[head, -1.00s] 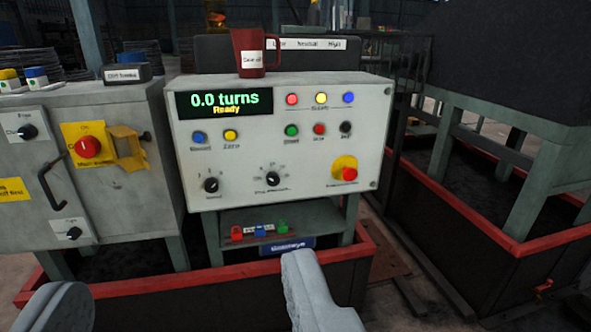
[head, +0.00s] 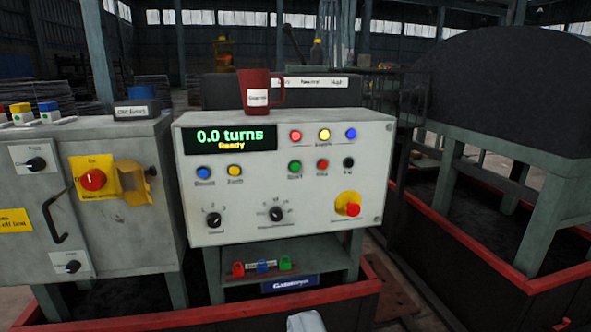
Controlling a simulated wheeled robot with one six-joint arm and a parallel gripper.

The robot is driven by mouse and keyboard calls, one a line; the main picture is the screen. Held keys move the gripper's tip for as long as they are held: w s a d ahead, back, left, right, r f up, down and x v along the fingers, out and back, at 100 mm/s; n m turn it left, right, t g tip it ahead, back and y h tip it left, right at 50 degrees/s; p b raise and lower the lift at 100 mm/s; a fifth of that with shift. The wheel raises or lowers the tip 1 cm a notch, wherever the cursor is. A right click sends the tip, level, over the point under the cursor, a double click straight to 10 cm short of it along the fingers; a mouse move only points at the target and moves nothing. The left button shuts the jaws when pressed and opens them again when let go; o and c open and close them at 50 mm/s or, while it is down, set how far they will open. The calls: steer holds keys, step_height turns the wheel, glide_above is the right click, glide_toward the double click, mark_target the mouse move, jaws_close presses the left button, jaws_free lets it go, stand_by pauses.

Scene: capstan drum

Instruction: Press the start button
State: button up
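The green start button (head: 295,166) is on the sloped grey control panel (head: 250,222), in the row under the coloured lamps. Its label is blurred but seems to read "Start". A red button (head: 322,165) and a black button (head: 348,162) sit to its right. The display (head: 230,138) reads "0.0 turns" and "Ready". Only one fingertip of my gripper (head: 305,321) shows, at the bottom edge, below and apart from the panel. It lies where the right finger of the spread pair was, so the gripper looks open. The other finger is out of frame.
A red mug (head: 257,92) stands on top of the panel. A red emergency knob (head: 353,209) on yellow is at lower right. A grey cabinet (head: 120,215) with a red switch (head: 93,180) stands left. Small padlocks (head: 262,267) sit on the shelf below. The air before the panel is clear.

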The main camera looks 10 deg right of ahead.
jaws_close()
stand_by(1.8)
